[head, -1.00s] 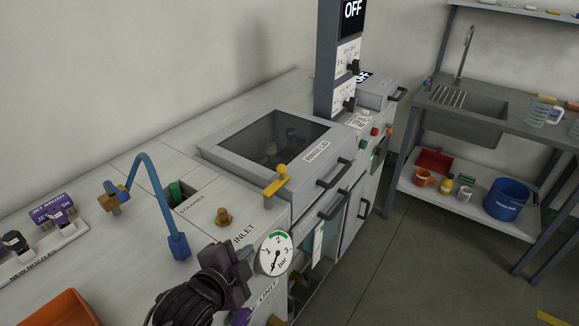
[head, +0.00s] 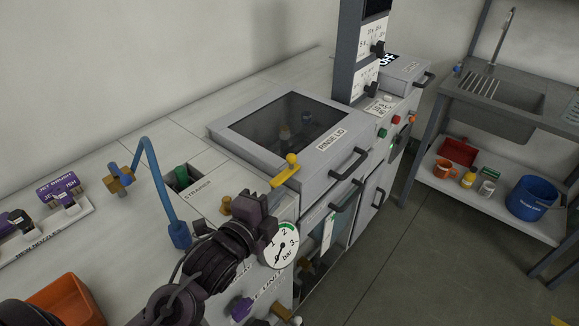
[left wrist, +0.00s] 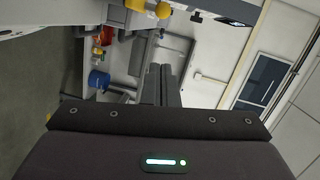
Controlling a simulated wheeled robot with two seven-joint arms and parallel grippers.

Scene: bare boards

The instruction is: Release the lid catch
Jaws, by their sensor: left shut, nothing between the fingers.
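The rinse lid (head: 281,124) is a grey framed lid with a dark window, lying closed on the machine. The yellow lid catch (head: 286,172) with its round knob sits at the lid's near front corner. In the left wrist view a yellow knobbed part, probably the catch (left wrist: 150,8), shows at the top edge. My left gripper (head: 262,204) is shut and empty, in front of the catch and apart from it, beside the brass inlet fitting and the gauge. In the left wrist view its fingers (left wrist: 162,85) are together. My right gripper is not in view.
A pressure gauge (head: 282,245) stands right beside my left gripper. A blue bent pipe (head: 157,190) rises at the left, near the green strainer (head: 182,177). Black lid handle (head: 348,163) juts from the front. A sink bench (head: 500,100) stands at the right; floor between is clear.

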